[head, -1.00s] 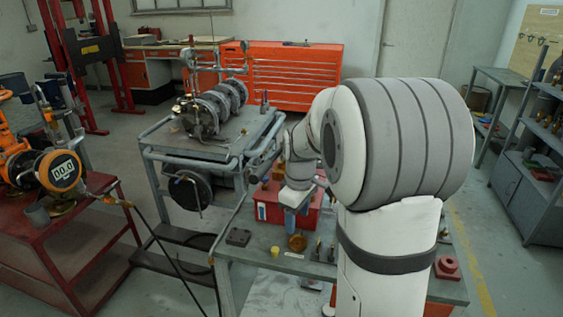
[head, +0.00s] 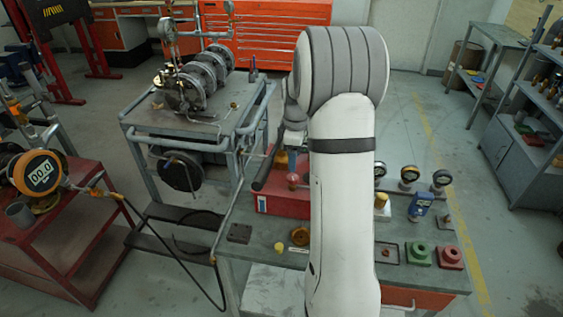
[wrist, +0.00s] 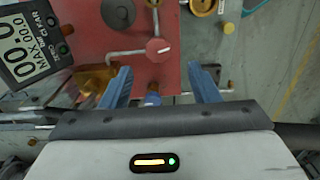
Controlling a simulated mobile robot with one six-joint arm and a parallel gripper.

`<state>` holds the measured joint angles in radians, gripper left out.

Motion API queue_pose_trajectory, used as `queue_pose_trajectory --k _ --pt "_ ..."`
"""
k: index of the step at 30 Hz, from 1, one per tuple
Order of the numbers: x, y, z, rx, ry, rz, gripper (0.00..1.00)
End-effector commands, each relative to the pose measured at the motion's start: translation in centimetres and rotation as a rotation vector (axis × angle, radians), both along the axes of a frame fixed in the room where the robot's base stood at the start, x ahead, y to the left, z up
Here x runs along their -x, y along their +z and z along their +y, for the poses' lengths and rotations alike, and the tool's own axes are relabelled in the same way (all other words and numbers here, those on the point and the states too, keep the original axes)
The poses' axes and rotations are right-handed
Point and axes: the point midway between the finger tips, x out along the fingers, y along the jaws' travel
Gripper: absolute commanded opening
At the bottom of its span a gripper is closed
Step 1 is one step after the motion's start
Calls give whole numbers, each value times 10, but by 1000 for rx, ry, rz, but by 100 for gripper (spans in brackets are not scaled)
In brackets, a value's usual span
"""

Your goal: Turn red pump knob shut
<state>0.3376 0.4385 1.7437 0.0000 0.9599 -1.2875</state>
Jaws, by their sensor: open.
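The red pump (head: 272,205) is a red box on the workbench, partly hidden behind my arm in the head view. In the wrist view its red top (wrist: 185,22) fills the upper middle. The round red knob (wrist: 158,49) with a pale mark sits on it, beside a grey pipe. My gripper (wrist: 160,72) shows two blue fingers, open and apart, with the knob just beyond and between their tips. No contact shows. A blue fitting (wrist: 153,97) lies between the fingers, nearer the palm. In the head view the fingers are hard to make out.
A digital gauge (wrist: 32,42) stands left of the pump in the wrist view. The bench also holds a green block (head: 419,254), a red block (head: 450,256) and several dial gauges. A cart with a flanged pipe assembly (head: 195,85) stands left of the bench.

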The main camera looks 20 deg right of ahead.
Motion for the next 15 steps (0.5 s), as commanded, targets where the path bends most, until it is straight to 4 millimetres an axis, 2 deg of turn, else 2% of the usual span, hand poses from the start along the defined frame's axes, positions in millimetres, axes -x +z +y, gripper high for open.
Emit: queue_pose_trajectory --k 5,15 --pt "0 -13 1 0 4 2 55" --pt "-2 -64 7 -1 15 3 55"
